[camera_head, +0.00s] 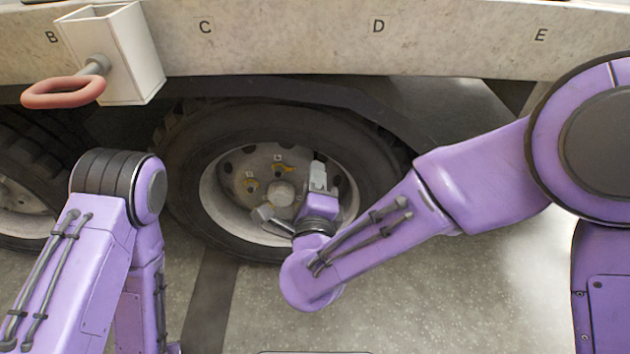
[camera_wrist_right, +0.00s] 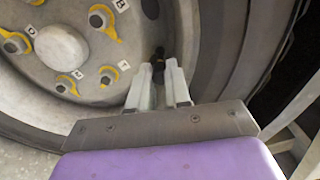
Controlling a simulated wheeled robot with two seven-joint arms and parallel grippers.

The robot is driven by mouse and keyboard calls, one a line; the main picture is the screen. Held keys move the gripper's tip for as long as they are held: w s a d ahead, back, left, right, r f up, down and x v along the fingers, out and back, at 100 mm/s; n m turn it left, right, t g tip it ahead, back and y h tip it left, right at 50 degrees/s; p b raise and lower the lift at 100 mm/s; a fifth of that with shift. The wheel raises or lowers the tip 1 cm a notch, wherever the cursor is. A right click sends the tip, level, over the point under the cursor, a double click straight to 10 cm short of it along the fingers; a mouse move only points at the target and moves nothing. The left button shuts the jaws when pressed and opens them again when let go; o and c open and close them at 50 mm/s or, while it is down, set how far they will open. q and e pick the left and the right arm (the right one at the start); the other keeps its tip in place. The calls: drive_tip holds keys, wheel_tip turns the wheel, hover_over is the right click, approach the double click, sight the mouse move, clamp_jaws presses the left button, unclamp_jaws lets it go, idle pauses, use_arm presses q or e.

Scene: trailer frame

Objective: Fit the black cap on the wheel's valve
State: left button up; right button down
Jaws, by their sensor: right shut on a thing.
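The wheel (camera_head: 225,207) stands under the trailer frame in the head view, with its pale rim facing me. In the right wrist view the rim (camera_wrist_right: 62,100) fills the upper left. My right gripper (camera_head: 318,172) is in front of the right side of the rim. In the right wrist view the right gripper (camera_wrist_right: 158,70) is shut on the small black cap (camera_wrist_right: 159,66), which shows between the fingertips close to the rim's edge. The valve cannot be told apart from the cap, so I cannot tell whether they touch. My left arm shows at the left, but its gripper is out of view.
Lug nuts with yellow pointers and small letter tags (camera_wrist_right: 97,20) ring the hub (camera_wrist_right: 60,47). The pale trailer beam (camera_head: 290,40) runs above the wheel. A white box (camera_head: 130,60) with a red ring handle (camera_head: 62,92) hangs at the upper left. The floor (camera_head: 440,300) is clear.

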drive_tip(key=shift+w, duration=0.8)
drive_tip(key=c, duration=0.7)
unclamp_jaws()
drive_tip(key=shift+r, duration=0.1)
drive_tip(key=shift+c, duration=0.3)
